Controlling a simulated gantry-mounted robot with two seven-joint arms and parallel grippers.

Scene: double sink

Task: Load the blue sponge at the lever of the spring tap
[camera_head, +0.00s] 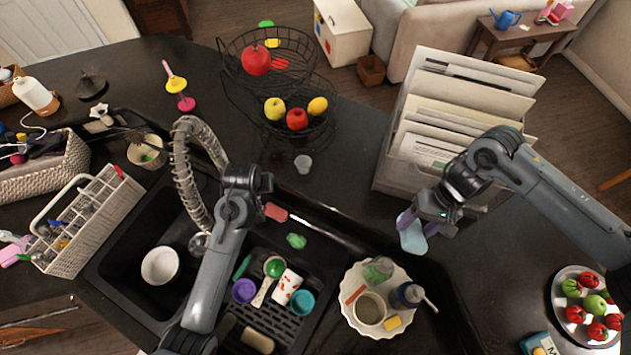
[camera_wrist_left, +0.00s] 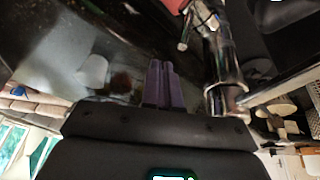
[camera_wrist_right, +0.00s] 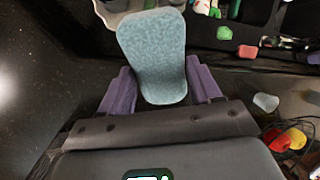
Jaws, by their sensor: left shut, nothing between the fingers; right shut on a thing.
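The light blue sponge (camera_head: 412,237) hangs between the fingers of my right gripper (camera_head: 432,226), above the dark counter at the right. It also shows in the right wrist view (camera_wrist_right: 153,55), upright between the purple fingers. The spring tap (camera_head: 190,165) arches over the left basin. My left gripper (camera_head: 247,178) is just right of the tap's coil, and its fingers are hidden from the head view. In the left wrist view its purple fingers (camera_wrist_left: 164,80) are shut and empty, beside the metal tap body (camera_wrist_left: 226,65). A short metal stub (camera_wrist_left: 187,30), possibly the lever, shows there.
A scalloped white tray (camera_head: 345,310) with several items stands between sink and sponge. The right basin holds cups and a red and white mug (camera_head: 287,287). A wire fruit basket (camera_head: 315,105) and paper organiser (camera_head: 385,172) stand behind. A clear cup (camera_head: 303,164) is on the counter.

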